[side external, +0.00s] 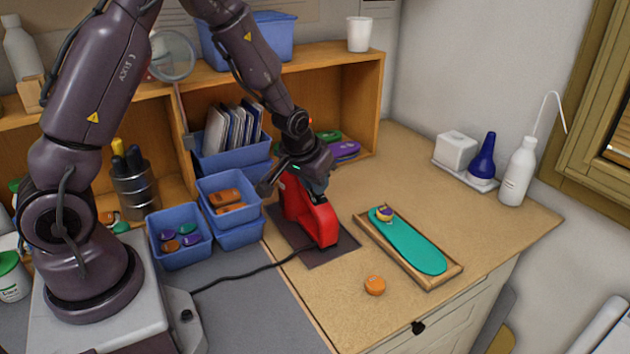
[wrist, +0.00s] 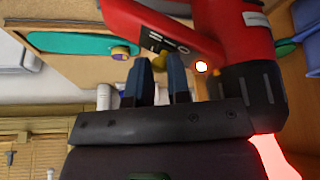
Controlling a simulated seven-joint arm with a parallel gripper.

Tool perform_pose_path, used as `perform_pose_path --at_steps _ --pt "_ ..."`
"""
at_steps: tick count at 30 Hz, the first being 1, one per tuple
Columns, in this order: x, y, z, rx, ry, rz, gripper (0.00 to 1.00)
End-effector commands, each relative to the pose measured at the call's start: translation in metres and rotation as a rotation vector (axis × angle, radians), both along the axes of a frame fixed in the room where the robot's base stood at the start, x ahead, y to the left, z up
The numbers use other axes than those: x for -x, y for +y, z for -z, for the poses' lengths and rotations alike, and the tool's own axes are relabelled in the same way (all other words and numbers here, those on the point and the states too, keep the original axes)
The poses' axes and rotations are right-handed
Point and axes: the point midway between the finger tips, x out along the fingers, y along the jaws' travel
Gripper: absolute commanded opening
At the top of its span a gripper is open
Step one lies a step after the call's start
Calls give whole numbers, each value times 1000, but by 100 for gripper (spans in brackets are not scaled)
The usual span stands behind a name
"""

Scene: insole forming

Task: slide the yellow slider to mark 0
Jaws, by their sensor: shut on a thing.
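The red device (side external: 312,216) stands on a dark mat, and my gripper is at its upper left side in the side view. In the wrist view the red device (wrist: 178,38) carries a black panel (wrist: 163,38) with pale marks, too small to read. The yellow slider (wrist: 160,62) shows between the two dark fingertips of my gripper (wrist: 159,72), which is shut on it. The slider is hidden in the side view. I cannot tell which mark it stands at.
A teal insole (side external: 415,245) with a purple and yellow piece (side external: 384,213) lies in a wooden tray (side external: 367,228). An orange round piece (side external: 375,285) sits in front. Blue bins (side external: 180,255) stand left of the device. A black cable (side external: 250,275) crosses the table. A light glows (wrist: 201,67) beside the panel.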

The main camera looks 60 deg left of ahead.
Motion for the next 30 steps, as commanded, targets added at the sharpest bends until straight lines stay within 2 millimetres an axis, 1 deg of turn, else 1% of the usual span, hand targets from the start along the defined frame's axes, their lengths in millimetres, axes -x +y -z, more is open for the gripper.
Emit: perform_pose_path --at_steps 6,14,15,17,18,26,30 --pt "0 16 -8 0 -1 -4 0" --pt "0 18 -9 -1 -2 0 0" --pt "0 18 -9 -1 -2 0 22" --pt "0 18 -9 -2 -1 0 36" --pt "0 18 -9 -1 -2 -1 44" --pt "0 17 -9 0 -1 0 44" --pt "2 16 -17 -1 -3 0 44"
